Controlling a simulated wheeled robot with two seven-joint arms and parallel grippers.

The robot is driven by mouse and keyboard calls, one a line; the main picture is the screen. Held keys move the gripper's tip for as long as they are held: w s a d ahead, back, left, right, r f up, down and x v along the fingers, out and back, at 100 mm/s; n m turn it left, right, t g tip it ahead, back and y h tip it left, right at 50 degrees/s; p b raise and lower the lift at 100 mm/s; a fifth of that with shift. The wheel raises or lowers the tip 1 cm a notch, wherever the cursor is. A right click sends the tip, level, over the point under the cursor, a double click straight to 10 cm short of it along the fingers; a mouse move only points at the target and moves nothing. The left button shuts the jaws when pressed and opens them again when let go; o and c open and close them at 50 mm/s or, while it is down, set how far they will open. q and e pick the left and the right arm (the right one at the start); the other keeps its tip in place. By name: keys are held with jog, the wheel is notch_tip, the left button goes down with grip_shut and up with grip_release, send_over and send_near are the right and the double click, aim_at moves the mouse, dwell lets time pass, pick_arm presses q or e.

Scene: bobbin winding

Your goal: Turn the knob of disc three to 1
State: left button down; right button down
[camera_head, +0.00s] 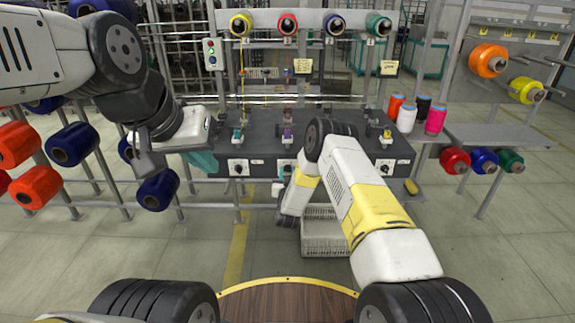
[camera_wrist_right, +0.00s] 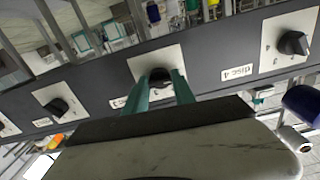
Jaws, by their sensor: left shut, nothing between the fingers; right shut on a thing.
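My left gripper (camera_head: 203,162) is shut and empty, left of the dark machine table.
A further knob (camera_wrist_right: 57,106) is to the left. Spools (camera_head: 406,118) stand on the right side shelf. A pale crate (camera_head: 322,240) is on the floor.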

jog(key=shift+n, duration=0.4)
jog(key=c, duration=1)
grip_release()
jog(key=shift+c, duration=0.2)
jog(key=shift+s, duration=0.1)
jog(key=s, duration=0.7)
jog(key=shift+s, duration=0.35)
